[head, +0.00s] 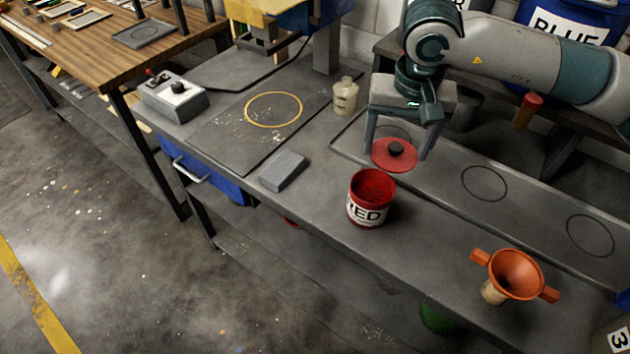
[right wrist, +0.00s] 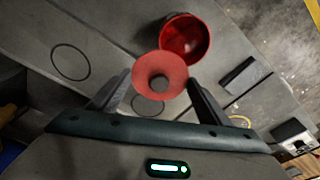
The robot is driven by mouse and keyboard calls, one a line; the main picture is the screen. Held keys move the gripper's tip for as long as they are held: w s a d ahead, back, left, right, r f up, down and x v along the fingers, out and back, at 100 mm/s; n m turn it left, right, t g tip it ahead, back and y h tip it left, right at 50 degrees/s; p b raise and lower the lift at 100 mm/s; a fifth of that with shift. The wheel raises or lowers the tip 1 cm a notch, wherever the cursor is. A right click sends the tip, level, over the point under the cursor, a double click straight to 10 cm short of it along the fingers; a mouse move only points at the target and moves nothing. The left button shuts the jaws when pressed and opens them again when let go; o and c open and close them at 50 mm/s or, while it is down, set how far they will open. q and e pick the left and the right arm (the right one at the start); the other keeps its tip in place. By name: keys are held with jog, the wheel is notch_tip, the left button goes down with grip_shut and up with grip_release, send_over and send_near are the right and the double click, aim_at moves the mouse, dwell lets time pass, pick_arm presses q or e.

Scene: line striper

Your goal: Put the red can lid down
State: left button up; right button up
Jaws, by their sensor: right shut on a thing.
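The red can lid (head: 383,159) is a round red disc with a dark knob on top. My right gripper (head: 397,150) is shut on it and holds it level, just behind the open can. In the right wrist view, the lid (right wrist: 146,78) lies between the two fingers. The red can (head: 369,212), labelled RED, stands open and upright on the grey bench, and its red inside shows. It is also in the right wrist view (right wrist: 184,38), beside the lid. My left gripper is not in view.
A long grey tray (head: 535,212) with outlined circles runs along the bench behind the can. An orange funnel (head: 516,272) stands front right. A grey block (head: 284,171), a cream bottle (head: 345,96) and a switch box (head: 174,95) are to the left.

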aim_at(378, 145)
jog(key=w+a, duration=0.1)
jog(key=w+a+r, duration=0.1)
jog(key=a, duration=0.1)
jog(key=shift+m, duration=0.4)
jog(key=shift+w+a+r, duration=0.1)
jog(key=shift+w+a, duration=0.25)
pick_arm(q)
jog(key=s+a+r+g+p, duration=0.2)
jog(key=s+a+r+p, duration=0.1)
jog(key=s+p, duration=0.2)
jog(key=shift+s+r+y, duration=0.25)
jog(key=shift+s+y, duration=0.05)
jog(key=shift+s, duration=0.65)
pick_arm(e)
jog(key=a+f, duration=0.7)
jog(key=a, duration=0.4)
jog(key=shift+w+a, duration=0.25)
jog(key=shift+w, duration=0.2)
pick_arm(q)
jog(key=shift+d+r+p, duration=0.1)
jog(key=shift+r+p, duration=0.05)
jog(key=shift+p, duration=0.2)
